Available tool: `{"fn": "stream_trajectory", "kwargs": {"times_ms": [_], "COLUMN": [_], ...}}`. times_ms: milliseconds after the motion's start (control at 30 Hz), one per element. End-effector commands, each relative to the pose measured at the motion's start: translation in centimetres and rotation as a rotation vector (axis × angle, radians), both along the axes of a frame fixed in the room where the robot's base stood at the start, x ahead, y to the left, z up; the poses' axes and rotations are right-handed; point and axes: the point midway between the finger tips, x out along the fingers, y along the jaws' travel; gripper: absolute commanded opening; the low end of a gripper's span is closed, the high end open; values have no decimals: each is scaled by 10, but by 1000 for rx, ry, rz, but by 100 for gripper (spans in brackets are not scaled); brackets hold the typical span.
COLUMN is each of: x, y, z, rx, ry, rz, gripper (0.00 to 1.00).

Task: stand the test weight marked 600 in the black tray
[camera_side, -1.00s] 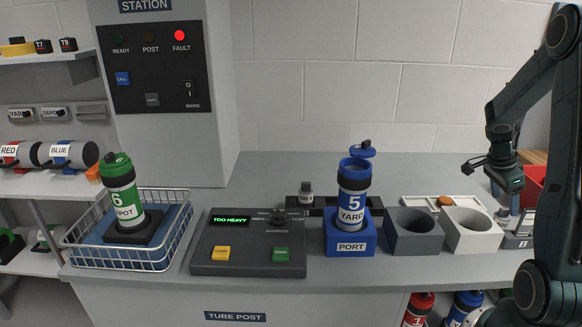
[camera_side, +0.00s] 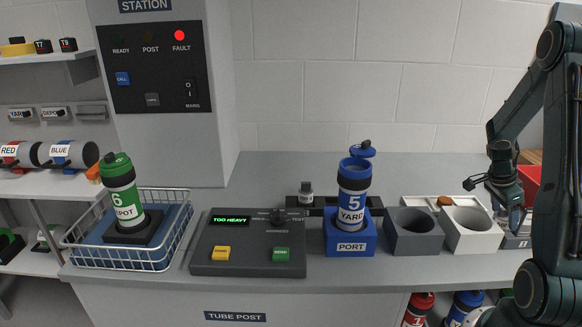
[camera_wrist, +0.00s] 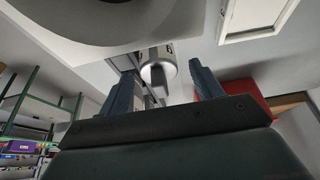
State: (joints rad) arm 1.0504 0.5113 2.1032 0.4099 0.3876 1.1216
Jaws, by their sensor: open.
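My gripper (camera_side: 512,212) is low over the right end of the counter, pointing down at a grey block there. In the wrist view my gripper (camera_wrist: 163,78) is open, with a shiny metal weight (camera_wrist: 160,66) with a dark knob between and beyond its fingertips. It does not look gripped, and its dark marking is too small to read. The black tray (camera_side: 292,201) lies behind the console and runs behind the blue port.
A blue port (camera_side: 350,243) holds an open-lidded blue tube. Dark grey (camera_side: 413,242) and white (camera_side: 472,241) cup blocks stand between the port and my gripper. The console (camera_side: 248,257) reads TOO HEAVY, and the FAULT lamp is red. A wire basket holds a green tube.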

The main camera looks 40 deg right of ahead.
Motion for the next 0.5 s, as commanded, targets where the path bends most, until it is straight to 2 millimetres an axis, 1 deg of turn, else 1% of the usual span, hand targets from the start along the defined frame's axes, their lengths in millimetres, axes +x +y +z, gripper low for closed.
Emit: {"fn": "stream_trajectory", "kwargs": {"times_ms": [333, 367, 500], "x": [0, 0, 0], "y": [0, 0, 0], "z": [0, 0, 0], "rx": [0, 0, 0], "ry": [0, 0, 0], "rz": [0, 0, 0], "gripper": [65, 61, 34]}}
